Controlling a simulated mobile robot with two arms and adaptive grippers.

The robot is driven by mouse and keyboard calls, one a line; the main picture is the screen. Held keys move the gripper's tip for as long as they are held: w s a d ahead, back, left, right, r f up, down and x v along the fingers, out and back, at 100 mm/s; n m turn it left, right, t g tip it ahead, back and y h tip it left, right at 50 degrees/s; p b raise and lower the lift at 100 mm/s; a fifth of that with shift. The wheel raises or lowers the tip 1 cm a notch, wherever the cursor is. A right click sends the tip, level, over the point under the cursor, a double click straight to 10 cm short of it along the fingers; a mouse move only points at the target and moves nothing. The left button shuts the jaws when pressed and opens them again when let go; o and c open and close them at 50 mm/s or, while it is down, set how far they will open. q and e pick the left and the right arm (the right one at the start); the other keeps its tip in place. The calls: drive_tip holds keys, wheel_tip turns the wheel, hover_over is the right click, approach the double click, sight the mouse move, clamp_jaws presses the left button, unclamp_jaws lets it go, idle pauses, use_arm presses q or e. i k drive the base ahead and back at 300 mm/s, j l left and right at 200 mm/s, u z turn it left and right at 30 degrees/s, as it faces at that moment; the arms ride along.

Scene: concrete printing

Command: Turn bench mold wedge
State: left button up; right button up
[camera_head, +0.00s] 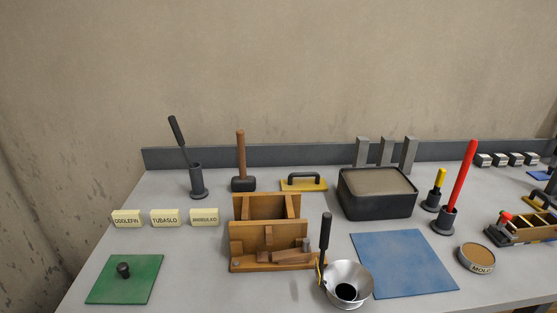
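A wooden mold (250,245) stands on the grey bench, left of the middle, with upright boards and an open box shape at its back. A short wooden piece (284,256) lies slantwise at its front right; it may be the wedge. A small grey upright piece (307,245) stands at the mold's right end. Smaller wooden blocks sit low along the mold's front. Neither of my grippers shows in the head view.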

sight(304, 253)
drive_tip(key=i+l+u, duration=0.15)
drive_tip(key=l, duration=0.3)
drive_tip(key=i+l+u, duration=0.2)
drive_tip(key=l, duration=0.2)
drive_tip(key=l+u, duration=0.15)
drive_tip(key=l, duration=0.3)
drive_tip(key=k, duration=0.45)
